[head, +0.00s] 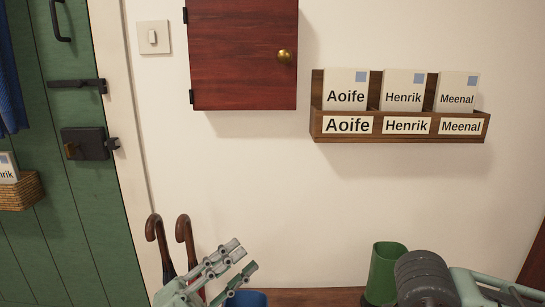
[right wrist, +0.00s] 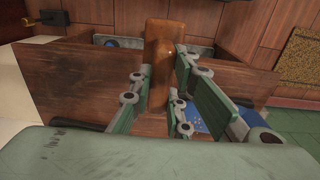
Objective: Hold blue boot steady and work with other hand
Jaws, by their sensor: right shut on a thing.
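A blue rounded thing (head: 247,298), probably the blue boot, shows only as a small piece at the bottom edge of the head view. My left gripper (head: 247,256) is just above it in the picture, its fingers pointing up and right with a gap and nothing visible between them. Whether it touches the blue thing cannot be told. In the right wrist view my right gripper (right wrist: 163,100) is shut on a brown wooden handle (right wrist: 160,60), which stands upright between the fingers. The handle's lower end is hidden. A green boot (head: 385,270) stands left of my right arm.
Two brown hooked handles (head: 155,228) stand by the door frame, left of my left gripper. A wooden rack (head: 400,138) with name cards and a red cabinet (head: 245,55) hang on the wall. Wooden panels (right wrist: 85,85) lie close around my right gripper.

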